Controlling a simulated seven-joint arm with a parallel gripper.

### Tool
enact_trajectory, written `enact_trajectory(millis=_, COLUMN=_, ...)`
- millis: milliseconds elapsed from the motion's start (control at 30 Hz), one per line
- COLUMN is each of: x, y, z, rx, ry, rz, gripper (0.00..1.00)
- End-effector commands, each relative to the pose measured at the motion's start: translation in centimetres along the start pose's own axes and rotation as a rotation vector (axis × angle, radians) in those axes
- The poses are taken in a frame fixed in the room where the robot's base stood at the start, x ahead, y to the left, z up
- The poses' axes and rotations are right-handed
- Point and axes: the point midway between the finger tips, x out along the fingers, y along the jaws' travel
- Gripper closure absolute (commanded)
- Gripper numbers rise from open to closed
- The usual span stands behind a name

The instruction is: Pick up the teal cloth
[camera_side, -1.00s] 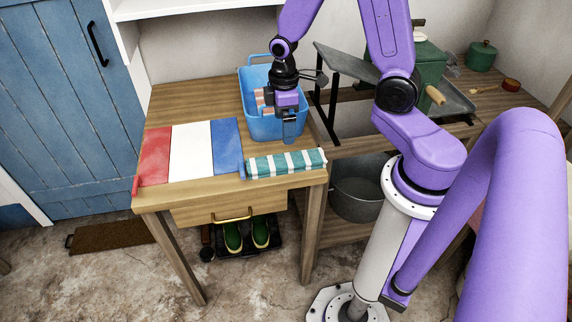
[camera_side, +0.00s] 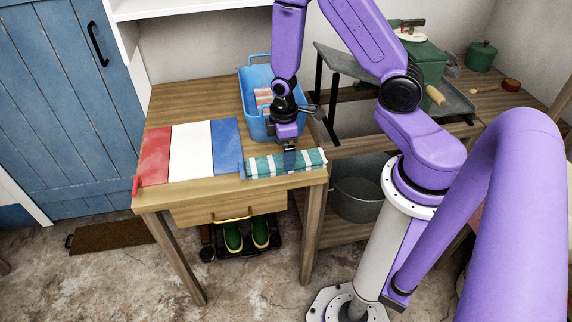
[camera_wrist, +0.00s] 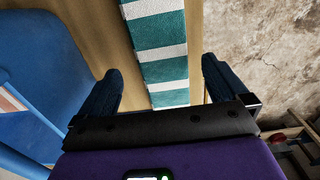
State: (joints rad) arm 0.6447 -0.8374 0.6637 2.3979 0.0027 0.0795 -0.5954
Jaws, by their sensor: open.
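The teal cloth (camera_side: 262,166) has white stripes and lies as a long folded strip near the front edge of the wooden table. It also shows in the wrist view (camera_wrist: 163,70), running up the picture between my two fingers. My gripper (camera_side: 289,160) is over the right part of the cloth, pointing down and hiding a bit of it. In the wrist view my gripper (camera_wrist: 160,88) is open, with one finger on each side of the cloth and neither seen touching it. How far the fingertips are above the table is hard to tell.
A blue basin (camera_side: 254,88) holding a striped cloth (camera_side: 263,97) stands just behind. Red, white (camera_side: 191,151) and blue panels lie on the table to the left. A dark metal stand (camera_side: 345,62) is to the right. The table's front edge is close to the cloth.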

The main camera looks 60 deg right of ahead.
Motion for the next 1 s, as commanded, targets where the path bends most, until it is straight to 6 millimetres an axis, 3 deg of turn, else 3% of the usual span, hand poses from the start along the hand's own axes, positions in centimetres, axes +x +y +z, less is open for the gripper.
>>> enact_trajectory(millis=300, x=3.2, y=-0.1, z=0.0, rx=0.001, ry=-0.002, rz=-0.001, gripper=0.00)
enact_trajectory(millis=667, x=3.6, y=-0.1, z=-0.1, rx=0.000, ry=0.000, rz=0.000, gripper=0.00)
enact_trajectory(millis=833, x=3.6, y=-0.1, z=0.0, rx=0.000, ry=0.000, rz=0.000, gripper=0.55)
enact_trajectory(millis=867, x=3.6, y=-0.1, z=0.0, rx=0.000, ry=0.000, rz=0.000, gripper=0.60)
enact_trajectory(millis=1000, x=3.6, y=-0.1, z=0.0, rx=0.000, ry=0.000, rz=0.000, gripper=0.60)
